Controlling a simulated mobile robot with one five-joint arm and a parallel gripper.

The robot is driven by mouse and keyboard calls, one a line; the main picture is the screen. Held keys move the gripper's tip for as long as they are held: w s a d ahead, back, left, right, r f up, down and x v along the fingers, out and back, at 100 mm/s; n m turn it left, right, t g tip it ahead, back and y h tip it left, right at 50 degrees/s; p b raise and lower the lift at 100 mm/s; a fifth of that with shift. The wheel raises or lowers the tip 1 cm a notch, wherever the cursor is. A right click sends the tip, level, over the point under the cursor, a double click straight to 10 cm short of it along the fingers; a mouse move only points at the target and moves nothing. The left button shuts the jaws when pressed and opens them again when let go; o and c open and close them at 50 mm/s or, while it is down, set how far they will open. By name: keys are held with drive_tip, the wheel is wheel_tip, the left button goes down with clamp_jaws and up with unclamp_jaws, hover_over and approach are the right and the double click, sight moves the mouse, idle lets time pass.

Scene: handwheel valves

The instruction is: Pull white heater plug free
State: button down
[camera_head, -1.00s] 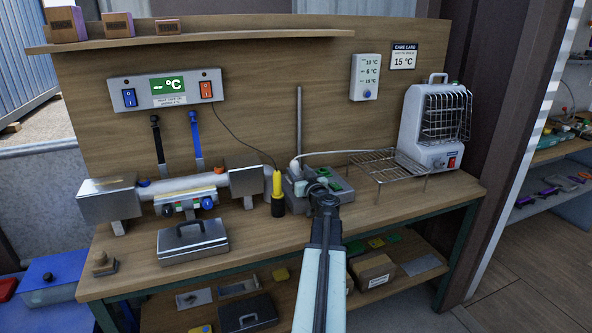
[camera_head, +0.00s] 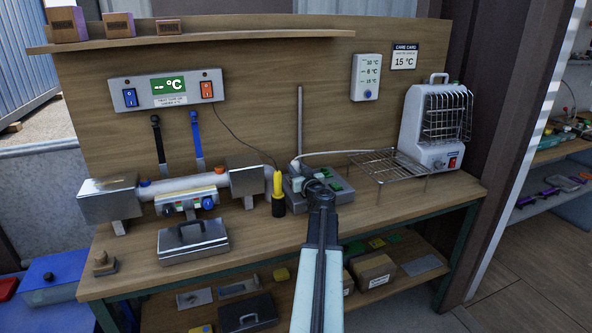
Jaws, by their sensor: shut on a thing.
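The white heater plug (camera_head: 296,167) sits at the left end of the grey socket block (camera_head: 342,193) on the bench. A white cord runs from it to the right, behind the wire rack, toward the white heater (camera_head: 435,125). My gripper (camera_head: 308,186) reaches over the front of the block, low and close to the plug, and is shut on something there. The jaws are small and partly hidden by my own wrist, so the exact grip on the plug is hard to see. Green switches show on the block to the right of my gripper.
A yellow and black probe (camera_head: 278,195) stands just left of the block. A thin upright rod (camera_head: 299,120) rises behind it. A wire rack (camera_head: 387,165) is to the right. A metal case (camera_head: 193,240) lies front left. Bare bench lies right of my arm.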

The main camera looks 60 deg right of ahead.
drive_tip(key=shift+r, duration=0.25)
wheel_tip(320, 180, up, 8)
drive_tip(key=p, duration=0.8)
drive_tip(key=shift+r+p, duration=0.1)
drive_tip(key=shift+p, duration=0.2)
drive_tip(key=shift+s, duration=0.1)
